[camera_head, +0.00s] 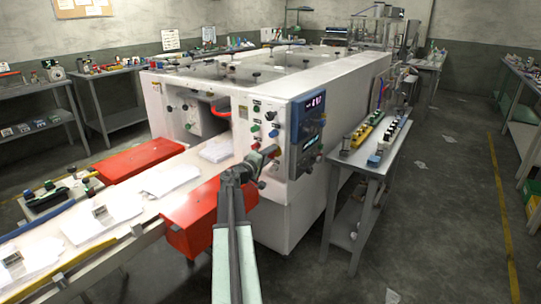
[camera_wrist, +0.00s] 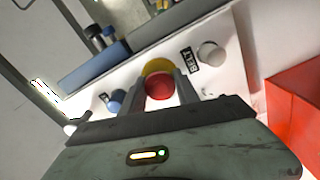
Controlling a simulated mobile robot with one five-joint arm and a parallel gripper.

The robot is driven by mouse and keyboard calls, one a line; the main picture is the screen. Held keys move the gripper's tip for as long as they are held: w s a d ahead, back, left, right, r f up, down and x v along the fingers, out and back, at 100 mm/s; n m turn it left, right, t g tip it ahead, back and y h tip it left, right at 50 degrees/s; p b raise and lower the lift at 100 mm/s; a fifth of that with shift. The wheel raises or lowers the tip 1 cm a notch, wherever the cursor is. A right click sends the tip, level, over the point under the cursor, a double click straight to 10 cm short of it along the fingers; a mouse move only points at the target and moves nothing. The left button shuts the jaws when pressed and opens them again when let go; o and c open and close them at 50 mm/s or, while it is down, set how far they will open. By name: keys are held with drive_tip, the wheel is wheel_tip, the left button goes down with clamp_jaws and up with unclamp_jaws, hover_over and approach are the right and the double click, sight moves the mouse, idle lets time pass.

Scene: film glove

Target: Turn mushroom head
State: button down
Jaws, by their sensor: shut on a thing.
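The mushroom head (camera_wrist: 160,86) is a red round button on a yellow ring (camera_wrist: 157,67), on the white panel of the machine. In the wrist view it sits between the two fingers of my gripper (camera_wrist: 161,80), which is shut on it. In the head view my gripper (camera_head: 262,160) reaches the lower part of the control panel (camera_head: 257,118) and mostly hides the button there.
A "BELT" label (camera_wrist: 190,57) and a white knob (camera_wrist: 211,54) are close by the button, with a blue knob (camera_wrist: 117,100) on the other side. A side table (camera_head: 365,165) is to the right.

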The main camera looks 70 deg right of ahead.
drive_tip(key=shift+m, duration=1.5)
drive_tip(key=c, duration=0.9)
unclamp_jaws()
drive_tip(key=v, duration=0.7)
drive_tip(key=shift+a, duration=0.35)
